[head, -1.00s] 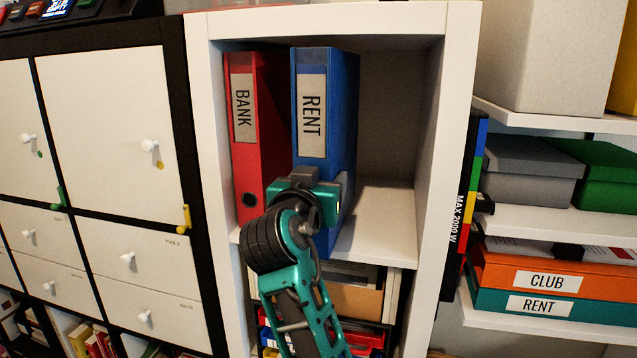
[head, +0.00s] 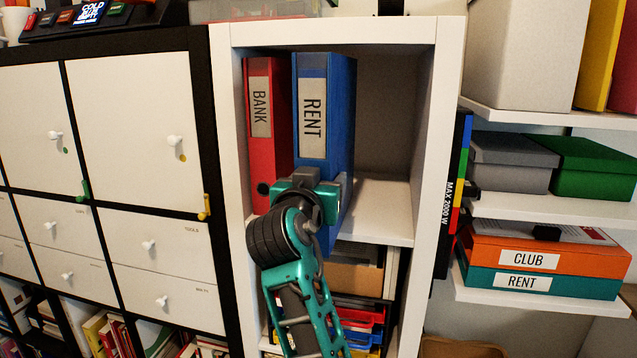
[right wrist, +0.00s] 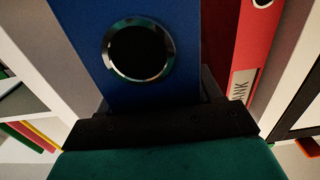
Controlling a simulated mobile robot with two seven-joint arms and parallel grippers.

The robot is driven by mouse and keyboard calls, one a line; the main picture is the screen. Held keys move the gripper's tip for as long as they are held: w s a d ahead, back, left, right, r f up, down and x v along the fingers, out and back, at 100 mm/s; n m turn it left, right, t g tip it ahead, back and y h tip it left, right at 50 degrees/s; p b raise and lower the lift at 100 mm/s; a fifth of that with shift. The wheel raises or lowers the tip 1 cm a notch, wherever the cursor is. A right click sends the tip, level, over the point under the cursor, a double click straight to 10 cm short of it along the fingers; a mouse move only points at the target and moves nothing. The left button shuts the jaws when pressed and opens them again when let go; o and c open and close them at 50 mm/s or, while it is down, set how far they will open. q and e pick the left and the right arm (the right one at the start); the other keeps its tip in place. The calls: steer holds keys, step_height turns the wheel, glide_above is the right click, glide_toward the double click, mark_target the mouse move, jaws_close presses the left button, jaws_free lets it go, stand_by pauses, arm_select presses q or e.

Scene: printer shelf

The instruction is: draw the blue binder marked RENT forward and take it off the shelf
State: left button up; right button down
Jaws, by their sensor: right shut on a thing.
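The blue binder marked RENT (head: 342,120) stands upright in the white shelf compartment, its spine facing out and forward of the red binder. Its lower front reaches to or past the front edge of the shelf board; my gripper hides part of this. My right gripper (head: 318,192) is shut on the lower part of the binder. In the right wrist view the blue spine (right wrist: 185,40) with its ringed finger hole fills the middle, close in front of the gripper (right wrist: 160,105). My left gripper is not in view.
The red binder marked BANK (head: 283,150) stands to the left inside the white shelf (head: 446,120). The compartment is empty right of the blue binder. Coloured trays (head: 365,315) lie below. Shelves with boxes (head: 540,258) are at the right, white cabinets (head: 130,120) at the left.

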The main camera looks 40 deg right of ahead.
steer(key=shift+a, duration=0.1)
stand_by(0.3)
steer(key=shift+c, duration=0.6)
jaws_free()
steer(key=shift+s, duration=0.1)
